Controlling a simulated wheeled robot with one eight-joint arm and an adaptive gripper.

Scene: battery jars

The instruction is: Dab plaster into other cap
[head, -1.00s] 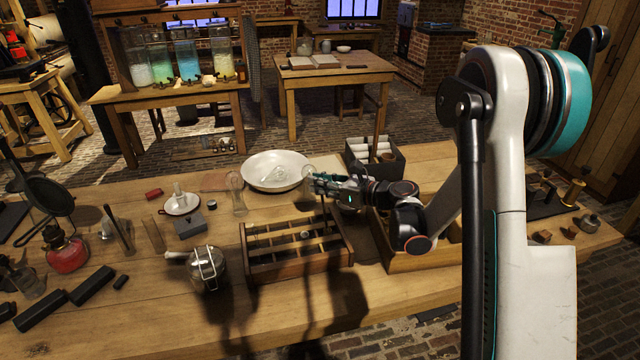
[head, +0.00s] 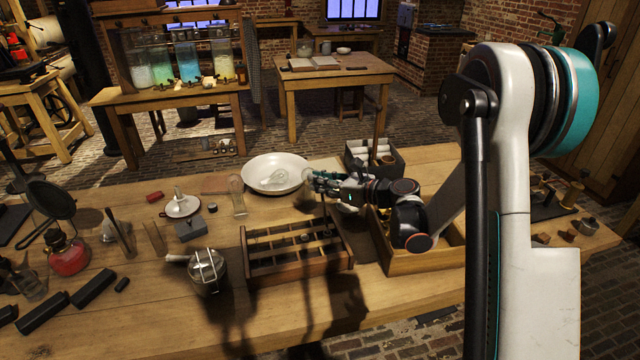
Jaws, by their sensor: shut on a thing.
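My gripper (head: 318,181) is over the middle of the workbench, just right of a white bowl (head: 256,184). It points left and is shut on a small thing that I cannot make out. A clear glass piece (head: 276,179) lies in the bowl. A small white dish (head: 181,208) with a pale upright piece stands further left. An upright clear glass piece (head: 237,196) stands between dish and bowl. I cannot tell the plaster or the caps apart at this size.
A compartmented wooden rack (head: 247,262) stands in front of my gripper, beside a metal pot (head: 207,273). A grey box (head: 356,158) with white rolls is behind it. A wooden tray (head: 440,262) lies under my arm. A red lamp (head: 69,257) stands at the left.

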